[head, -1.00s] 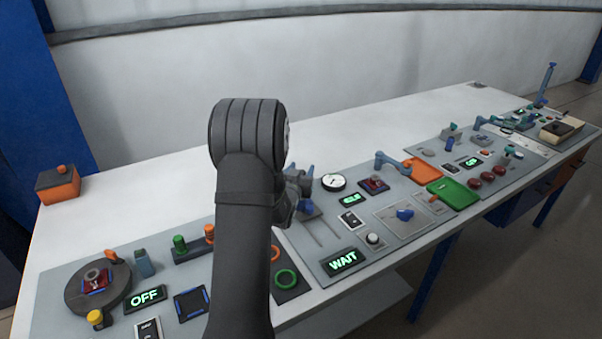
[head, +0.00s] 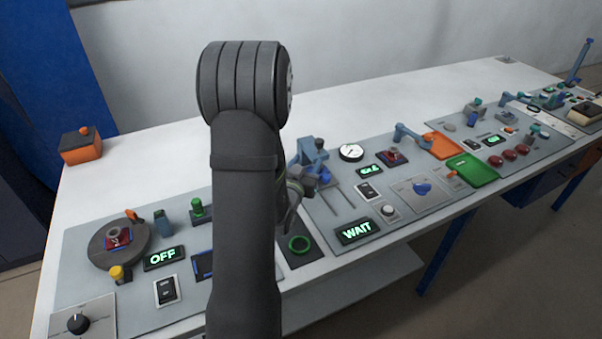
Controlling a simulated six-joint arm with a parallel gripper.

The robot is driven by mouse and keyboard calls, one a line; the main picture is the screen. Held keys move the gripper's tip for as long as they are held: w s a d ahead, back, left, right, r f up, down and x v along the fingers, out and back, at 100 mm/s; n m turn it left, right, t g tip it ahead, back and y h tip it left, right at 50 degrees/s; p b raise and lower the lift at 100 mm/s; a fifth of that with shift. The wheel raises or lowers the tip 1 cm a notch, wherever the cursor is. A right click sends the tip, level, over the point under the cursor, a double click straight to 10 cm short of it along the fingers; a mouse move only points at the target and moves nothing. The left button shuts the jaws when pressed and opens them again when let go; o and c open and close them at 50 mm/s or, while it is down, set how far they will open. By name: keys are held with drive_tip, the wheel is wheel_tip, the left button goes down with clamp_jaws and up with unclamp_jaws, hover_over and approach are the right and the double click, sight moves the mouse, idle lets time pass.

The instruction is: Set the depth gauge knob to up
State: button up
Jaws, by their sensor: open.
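Two dial knobs show in the head view: a blue knob (head: 422,188) on a pale square plate right of centre, and a black knob (head: 78,323) on a pale plate at the lower left. Their markings are too small to read, so I cannot tell which is the depth gauge knob or its setting. A round white gauge (head: 351,152) stands behind the two slots. My gripper (head: 294,200) is mostly hidden behind my dark arm, beside the blue slotted device; its jaws are open and I see nothing held.
The blue device (head: 312,152) stands close to my gripper. A green ring (head: 300,245), the WAIT display (head: 357,231) and the OFF display (head: 163,258) lie on the panels. An orange box (head: 81,147) stands at the back left. The white tabletop behind the panels is mostly clear.

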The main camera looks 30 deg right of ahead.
sight(319, 140)
drive_tip(key=shift+v, duration=2.1)
drive_tip(key=x, duration=1.6)
drive_tip(key=shift+w+d+f, duration=0.1)
drive_tip(key=shift+w+d, duration=0.4)
drive_tip(key=shift+f, duration=0.2)
